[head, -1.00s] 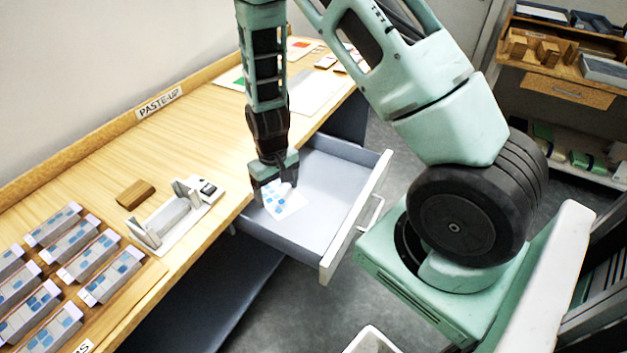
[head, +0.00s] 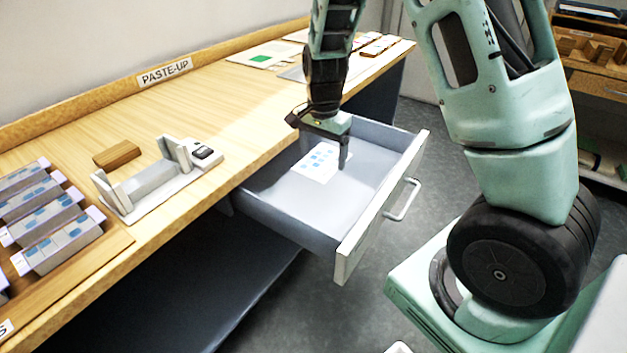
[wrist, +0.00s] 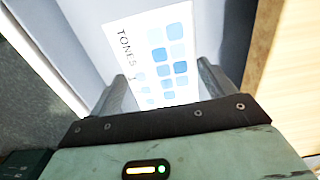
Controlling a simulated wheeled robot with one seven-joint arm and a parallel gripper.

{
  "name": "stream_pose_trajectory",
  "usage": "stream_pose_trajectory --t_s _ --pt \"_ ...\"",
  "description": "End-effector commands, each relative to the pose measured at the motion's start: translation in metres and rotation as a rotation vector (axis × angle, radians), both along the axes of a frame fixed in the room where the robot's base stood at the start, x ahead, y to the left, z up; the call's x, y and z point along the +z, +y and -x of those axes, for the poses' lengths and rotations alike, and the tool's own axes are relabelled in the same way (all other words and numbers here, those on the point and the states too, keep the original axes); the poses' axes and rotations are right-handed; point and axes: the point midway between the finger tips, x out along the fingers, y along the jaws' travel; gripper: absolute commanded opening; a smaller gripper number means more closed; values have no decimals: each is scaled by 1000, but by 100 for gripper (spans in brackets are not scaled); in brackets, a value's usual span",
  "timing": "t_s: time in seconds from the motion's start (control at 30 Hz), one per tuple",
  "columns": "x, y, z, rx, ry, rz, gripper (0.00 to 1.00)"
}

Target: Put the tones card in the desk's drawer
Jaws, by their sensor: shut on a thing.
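The tones card (head: 318,162) is white with blue squares. In the wrist view the card (wrist: 150,45) shows the word TONES and lies between the two fingers of my gripper (wrist: 162,75). My gripper (head: 336,150) is shut on it and points down into the desk's drawer (head: 300,215). The drawer is pulled open, with a grey inside and a pale front with a handle. The card is over the drawer's floor, within its walls. I cannot tell whether it touches the floor.
The wooden desk (head: 235,105) carries a PASTE-UP label (head: 165,73), a white holder (head: 150,185), a brown block (head: 117,153) and several card stacks (head: 60,235) at the left. Papers lie at its far end. A shelf unit (head: 600,75) stands at the back right.

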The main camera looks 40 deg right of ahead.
Motion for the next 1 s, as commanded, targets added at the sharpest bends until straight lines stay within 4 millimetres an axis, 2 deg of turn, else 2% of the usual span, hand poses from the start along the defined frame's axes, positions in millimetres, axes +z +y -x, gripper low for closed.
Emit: stream_pose_trajectory --t_s 0.03,0.13,0.43,0.6,1.0 --pt "-13 0 2 -2 7 -1 61" --pt "-31 0 2 -1 7 -1 61" --pt "-58 0 1 1 4 -1 61" --pt "-83 0 1 1 4 -1 61" --pt "-89 0 1 2 2 0 61"
